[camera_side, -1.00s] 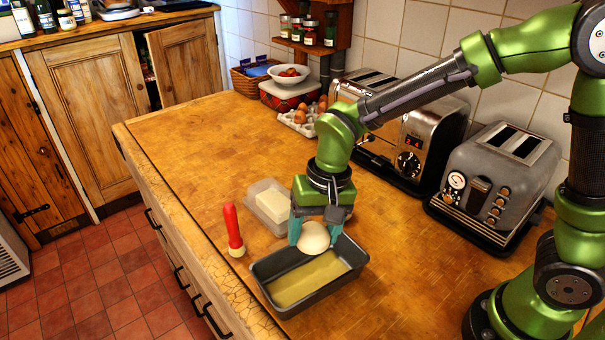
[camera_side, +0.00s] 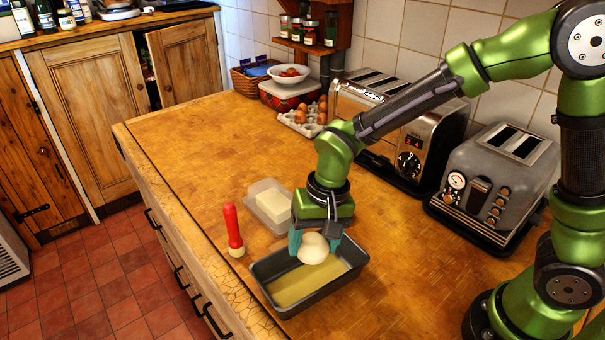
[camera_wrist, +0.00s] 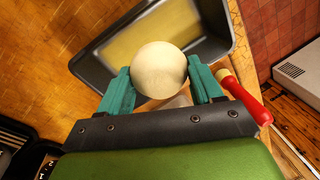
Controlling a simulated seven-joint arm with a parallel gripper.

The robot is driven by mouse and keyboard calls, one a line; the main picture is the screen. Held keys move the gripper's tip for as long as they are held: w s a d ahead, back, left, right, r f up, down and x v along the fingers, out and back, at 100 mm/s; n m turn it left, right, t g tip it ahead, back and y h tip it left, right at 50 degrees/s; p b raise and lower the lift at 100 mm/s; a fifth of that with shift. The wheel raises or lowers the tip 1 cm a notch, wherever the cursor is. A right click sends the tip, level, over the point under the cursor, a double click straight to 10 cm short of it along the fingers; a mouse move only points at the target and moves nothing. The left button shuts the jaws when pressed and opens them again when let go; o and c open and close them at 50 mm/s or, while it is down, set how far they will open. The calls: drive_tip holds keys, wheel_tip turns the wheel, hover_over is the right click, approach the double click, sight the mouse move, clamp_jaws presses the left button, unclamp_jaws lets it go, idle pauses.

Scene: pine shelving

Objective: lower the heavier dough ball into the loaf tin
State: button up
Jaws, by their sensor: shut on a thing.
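One pale dough ball (camera_side: 313,249) is between the teal fingers of my gripper (camera_side: 315,241), which is shut on it. The ball is over the back part of the dark loaf tin (camera_side: 339,282), at about rim height; whether it touches the tin I cannot tell. The tin's bottom looks yellowish and shows bare in front of the ball. In the wrist view the ball (camera_wrist: 159,70) sits between both fingertips, with the tin (camera_wrist: 90,67) beyond it. No second dough ball is in view.
A grey toaster (camera_side: 495,180) and a steel toaster (camera_side: 405,130) stand to the right. An egg tray (camera_side: 303,120) is farther back. The left worktop is clear.

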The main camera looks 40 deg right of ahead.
sight(309, 280)
drive_tip(key=shift+f, duration=1.4)
drive_tip(key=shift+f, duration=2.5)
idle(0.8)
drive_tip(key=o, duration=0.7)
drive_tip(key=r, duration=0.5)
drive_tip(key=d+r, duration=0.1)
drive_tip(key=r, duration=0.5)
drive_tip(key=s+d+r, duration=0.1)
drive_tip(key=r, duration=0.4)
drive_tip(key=shift+s+d+r, duration=0.1)
drive_tip(key=shift+d+r, duration=0.15)
drive_tip(key=shift+r, duration=0.05)
drive_tip(key=s+d+r+n+t, duration=0.1)
drive_tip(key=s+d+r+t, duration=0.5)
drive_tip(key=s+d, duration=0.3)
drive_tip(key=d, duration=0.3)
drive_tip(key=shift+r, duration=0.3)
